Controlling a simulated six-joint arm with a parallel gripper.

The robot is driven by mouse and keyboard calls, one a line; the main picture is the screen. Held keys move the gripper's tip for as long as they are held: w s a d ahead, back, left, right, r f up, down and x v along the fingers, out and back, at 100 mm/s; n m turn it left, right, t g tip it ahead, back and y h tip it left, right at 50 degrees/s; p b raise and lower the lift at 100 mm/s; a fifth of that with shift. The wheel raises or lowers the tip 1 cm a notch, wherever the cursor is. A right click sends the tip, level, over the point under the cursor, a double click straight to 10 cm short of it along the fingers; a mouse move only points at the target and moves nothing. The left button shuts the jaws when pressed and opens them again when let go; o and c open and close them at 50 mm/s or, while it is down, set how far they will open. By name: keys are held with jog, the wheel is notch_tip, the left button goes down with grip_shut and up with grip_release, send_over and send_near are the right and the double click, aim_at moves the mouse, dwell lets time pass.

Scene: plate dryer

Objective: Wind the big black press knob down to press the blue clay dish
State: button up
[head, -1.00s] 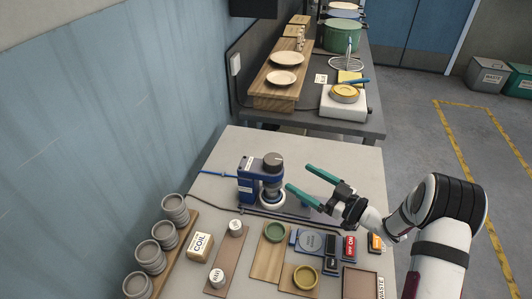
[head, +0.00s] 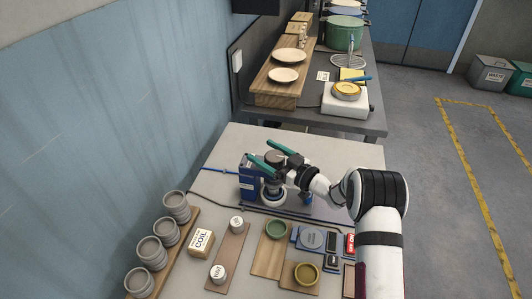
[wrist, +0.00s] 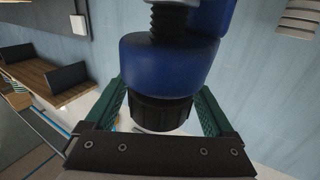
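The press (head: 247,188) is a blue frame standing at the back left of the near table. Its big black knob (head: 274,157) is on top, partly behind my gripper. In the wrist view the ribbed black knob (wrist: 160,113) lies between my two green fingers, below the blue press head (wrist: 165,65) and its dark screw (wrist: 170,20). My gripper (head: 262,152) is open, with a finger on each side of the knob. I cannot tell whether the fingers touch it. I cannot make out the blue clay dish; a pale round part (head: 270,196) shows under the press.
In front of the press are a green bowl (head: 276,229), a yellow bowl (head: 306,275), a scale (head: 312,239) and a COIL box (head: 201,242). Stacked grey cups (head: 165,232) line the left edge.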

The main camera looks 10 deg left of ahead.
aim_at(282, 154)
jog(key=c, duration=1.1)
jog(key=shift+c, duration=0.2)
